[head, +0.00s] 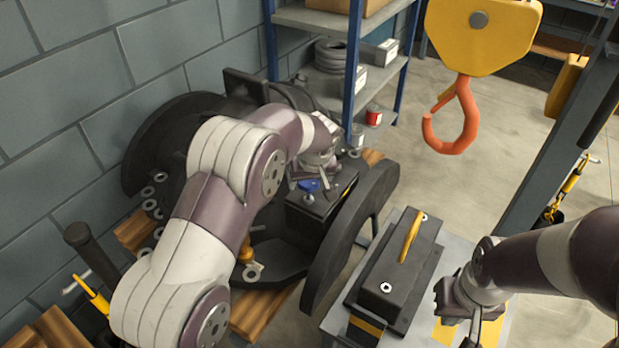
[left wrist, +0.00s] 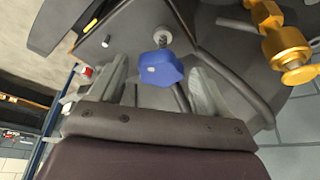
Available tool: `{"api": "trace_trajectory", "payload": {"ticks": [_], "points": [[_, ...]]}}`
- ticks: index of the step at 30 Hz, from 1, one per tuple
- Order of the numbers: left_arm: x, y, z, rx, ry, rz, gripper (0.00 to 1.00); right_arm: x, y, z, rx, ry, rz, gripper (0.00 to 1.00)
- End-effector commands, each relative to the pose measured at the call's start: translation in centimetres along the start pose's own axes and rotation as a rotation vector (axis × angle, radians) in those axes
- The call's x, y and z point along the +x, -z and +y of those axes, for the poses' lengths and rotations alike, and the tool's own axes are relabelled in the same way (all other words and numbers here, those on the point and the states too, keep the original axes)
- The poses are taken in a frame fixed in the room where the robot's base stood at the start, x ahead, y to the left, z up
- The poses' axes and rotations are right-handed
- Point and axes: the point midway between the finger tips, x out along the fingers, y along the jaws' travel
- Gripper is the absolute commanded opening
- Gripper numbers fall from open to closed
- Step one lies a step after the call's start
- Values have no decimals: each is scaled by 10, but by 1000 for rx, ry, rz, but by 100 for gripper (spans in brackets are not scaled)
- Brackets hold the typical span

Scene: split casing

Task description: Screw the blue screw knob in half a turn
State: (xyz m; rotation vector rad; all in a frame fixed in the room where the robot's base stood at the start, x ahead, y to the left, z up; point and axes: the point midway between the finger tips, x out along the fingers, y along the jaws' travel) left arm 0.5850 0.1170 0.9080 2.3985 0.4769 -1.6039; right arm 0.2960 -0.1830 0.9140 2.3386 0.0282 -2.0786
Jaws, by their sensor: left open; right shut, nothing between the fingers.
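The blue screw knob (head: 309,186) sits on top of the dark casing block, just below my left gripper (head: 314,177) in the head view. In the left wrist view the blue screw knob (left wrist: 160,69) lies between the two spread fingers of my left gripper (left wrist: 158,73), with a gap on each side. A short threaded shank (left wrist: 162,42) shows between the knob and a round washer-like seat on the dark surface. My right gripper (head: 466,302) is shut and empty at the lower right, beside the bench; its fingertips are hard to make out.
A dark box with a yellow handle (head: 411,236) stands on the grey bench. A brass fitting (left wrist: 283,40) is right of the knob in the wrist view. An orange hook (head: 455,130) hangs at the upper right.

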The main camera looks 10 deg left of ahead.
Motion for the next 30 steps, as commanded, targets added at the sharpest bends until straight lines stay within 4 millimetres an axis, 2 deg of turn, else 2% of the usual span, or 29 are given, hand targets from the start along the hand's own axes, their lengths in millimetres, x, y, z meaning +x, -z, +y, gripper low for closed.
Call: {"api": "trace_trajectory", "payload": {"ticks": [4, 9, 20, 30], "points": [[0, 0, 0, 0, 0, 0, 77, 0, 0, 0, 0, 0, 0, 0], [0, 0, 0, 0, 0, 0, 22, 0, 0, 0, 0, 0, 0, 0], [-3, 1, -1, 37, -16, -1, 22, -7, 1, 0, 0, 0, 0, 0], [-6, 3, -4, 257, -105, -2, 22, -37, 4, 0, 0, 0, 0, 0]]}}
